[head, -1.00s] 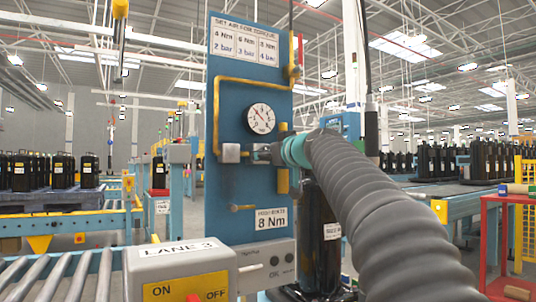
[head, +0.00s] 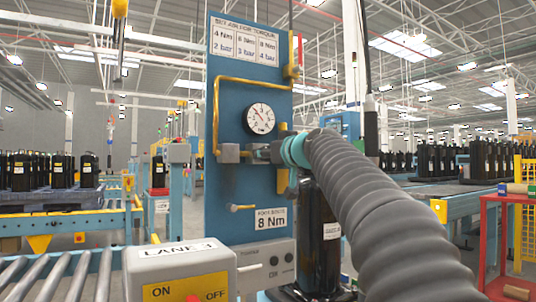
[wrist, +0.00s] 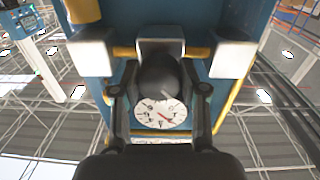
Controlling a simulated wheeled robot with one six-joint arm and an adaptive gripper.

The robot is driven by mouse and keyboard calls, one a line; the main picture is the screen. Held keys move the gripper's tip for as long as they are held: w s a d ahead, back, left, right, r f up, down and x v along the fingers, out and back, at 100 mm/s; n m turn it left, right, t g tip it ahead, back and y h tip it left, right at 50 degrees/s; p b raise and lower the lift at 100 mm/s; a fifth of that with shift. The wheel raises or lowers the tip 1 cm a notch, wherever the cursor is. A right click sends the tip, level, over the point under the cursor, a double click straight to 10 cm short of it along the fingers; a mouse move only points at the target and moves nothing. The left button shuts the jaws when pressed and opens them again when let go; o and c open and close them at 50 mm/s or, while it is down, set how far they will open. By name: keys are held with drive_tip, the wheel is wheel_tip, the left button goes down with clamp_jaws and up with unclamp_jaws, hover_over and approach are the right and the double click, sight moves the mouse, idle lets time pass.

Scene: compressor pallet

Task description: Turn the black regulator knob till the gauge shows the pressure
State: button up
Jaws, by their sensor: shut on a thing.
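The round white gauge (head: 261,116) with a black rim is on the blue panel (head: 230,190). Its needle shows, but the scale figures are too small to read surely. In the wrist view the gauge (wrist: 162,115) shows just beyond the knob. The black regulator knob (wrist: 158,75) sits between the two fingers of my gripper (wrist: 160,92), with a pale mark on its face. My gripper (head: 272,152) is shut on it below the gauge. In the head view the knob is mostly hidden by my gripper.
A sign (head: 245,41) pairs 4, 6 and 8 Nm with 2, 3 and 4 bar. A lower label (head: 270,218) reads 8 Nm. Yellow pipe (head: 216,110) frames the gauge. A grey ON/OFF box (head: 180,265) and a black compressor (head: 318,235) stand below.

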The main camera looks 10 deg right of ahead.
drive_tip(key=m+p, duration=0.1)
drive_tip(key=m, duration=0.3)
drive_tip(key=m+p, duration=0.1)
drive_tip(key=m, duration=0.2)
drive_tip(key=shift+r+m, duration=0.1)
drive_tip(key=shift+m, duration=0.3)
drive_tip(key=m+p, duration=0.1)
drive_tip(key=m, duration=0.3)
drive_tip(key=shift+g+p, duration=0.3)
drive_tip(key=shift+m+p, duration=0.65)
drive_tip(key=shift+m, duration=1.35)
drive_tip(key=o, duration=1.1)
drive_tip(key=shift+o, duration=0.2)
